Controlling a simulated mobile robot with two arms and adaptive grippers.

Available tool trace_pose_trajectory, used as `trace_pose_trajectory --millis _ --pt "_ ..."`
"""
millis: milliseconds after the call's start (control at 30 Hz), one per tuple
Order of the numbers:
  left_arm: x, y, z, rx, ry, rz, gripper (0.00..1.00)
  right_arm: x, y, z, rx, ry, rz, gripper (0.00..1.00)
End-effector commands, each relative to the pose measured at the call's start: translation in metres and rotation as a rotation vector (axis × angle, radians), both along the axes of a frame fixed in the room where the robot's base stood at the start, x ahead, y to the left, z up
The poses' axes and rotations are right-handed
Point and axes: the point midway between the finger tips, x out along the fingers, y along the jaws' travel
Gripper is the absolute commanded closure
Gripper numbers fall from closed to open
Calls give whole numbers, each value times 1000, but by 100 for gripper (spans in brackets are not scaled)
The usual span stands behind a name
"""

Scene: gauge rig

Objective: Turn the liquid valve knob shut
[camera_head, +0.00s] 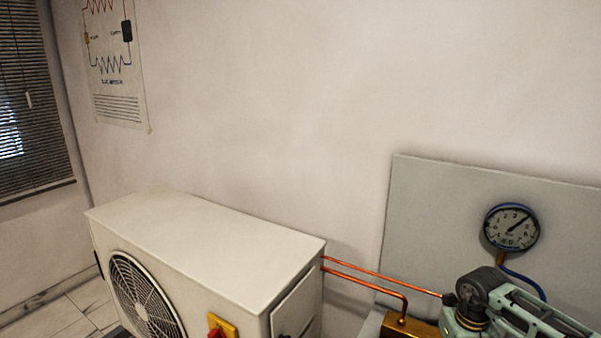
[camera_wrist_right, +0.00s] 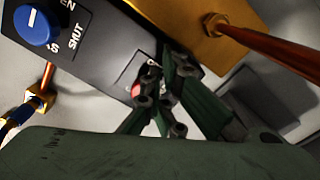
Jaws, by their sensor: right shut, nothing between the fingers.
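A blue round knob (camera_wrist_right: 38,27) with a short white mark sits on a dark panel (camera_wrist_right: 100,45) at the upper left of the right wrist view. White print beside it reads SHUT, with digits nearby. A small red part (camera_wrist_right: 136,90) shows on the panel, mostly hidden behind my fingers. I cannot tell which knob is the liquid valve's. My right gripper (camera_wrist_right: 163,88) is shut and empty over the panel's lower end, apart from the blue knob. My right arm (camera_head: 500,305) covers the rig's lower right in the head view. My left gripper is out of view.
A brass block (camera_head: 408,327) with copper pipes (camera_head: 375,280) joins the white outdoor unit (camera_head: 200,245). A round gauge (camera_head: 512,227) is on the grey board (camera_head: 430,200). In the wrist view, a copper pipe (camera_wrist_right: 265,45) and brass block (camera_wrist_right: 185,18) lie close to my gripper.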

Motion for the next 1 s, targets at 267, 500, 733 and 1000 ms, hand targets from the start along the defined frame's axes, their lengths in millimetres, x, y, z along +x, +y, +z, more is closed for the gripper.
trace_pose_trajectory --millis 267,500,733,1000 --pt "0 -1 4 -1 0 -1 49 5 -1 10 2 -6 0 100" --pt "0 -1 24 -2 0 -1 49 6 -1 40 3 -7 0 100" --pt "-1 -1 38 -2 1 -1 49 6 -1 62 2 -8 0 100" --pt "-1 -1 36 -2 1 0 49 6 -1 61 2 -8 0 100"
